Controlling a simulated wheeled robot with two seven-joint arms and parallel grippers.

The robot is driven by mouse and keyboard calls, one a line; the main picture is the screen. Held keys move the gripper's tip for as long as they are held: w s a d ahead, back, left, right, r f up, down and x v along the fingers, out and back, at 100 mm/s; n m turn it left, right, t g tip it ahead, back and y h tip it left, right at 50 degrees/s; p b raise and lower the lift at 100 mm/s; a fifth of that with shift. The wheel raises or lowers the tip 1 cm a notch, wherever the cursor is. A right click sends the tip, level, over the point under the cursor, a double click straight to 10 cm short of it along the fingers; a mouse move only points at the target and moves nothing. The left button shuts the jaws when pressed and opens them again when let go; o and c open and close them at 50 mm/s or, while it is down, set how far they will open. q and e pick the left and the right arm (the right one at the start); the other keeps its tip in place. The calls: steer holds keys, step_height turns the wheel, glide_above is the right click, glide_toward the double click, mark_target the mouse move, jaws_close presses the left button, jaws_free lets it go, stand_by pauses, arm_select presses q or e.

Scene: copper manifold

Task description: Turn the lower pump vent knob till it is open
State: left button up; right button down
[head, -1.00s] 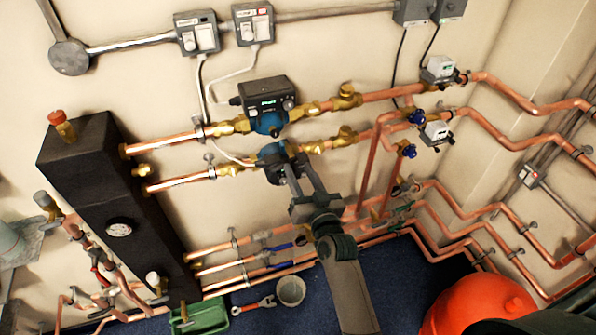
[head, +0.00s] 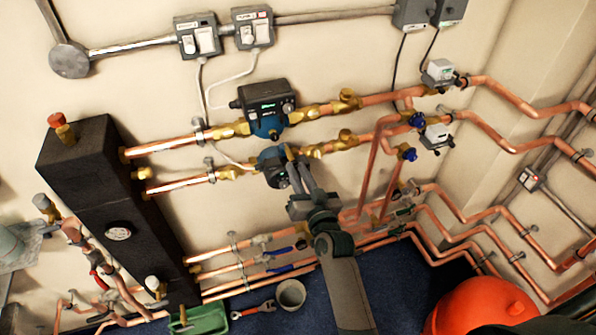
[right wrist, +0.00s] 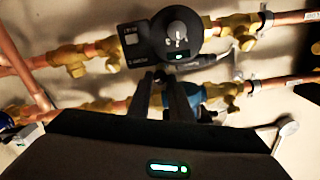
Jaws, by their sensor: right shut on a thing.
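The lower pump (head: 270,160) is a blue body with a dark front on the lower copper pipe in the head view. My right gripper (head: 297,157) reaches up to the right side of the pump's front. Its fingers are close together, shut on the vent knob, which they hide. How far the knob is turned cannot be seen. My left gripper is not in view.
The upper pump (head: 266,108), with a dark box front and green display, sits close above. Brass valves and copper pipes run on both sides. A dark manifold block (head: 88,180) stands left. A grey bucket (head: 291,294) and a red vessel (head: 482,308) are below.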

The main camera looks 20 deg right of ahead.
steer(key=m, duration=0.3)
steer(key=shift+p, duration=0.4)
steer(key=c, duration=1.6)
jaws_free()
steer(key=shift+s+d+b, duration=0.2)
steer(key=shift+s+b, duration=1.35)
steer(key=shift+s, duration=2.8)
steer(key=shift+s+d+b, duration=0.15)
steer(key=shift+s+b, duration=1.4)
steer(key=shift+s, duration=2.8)
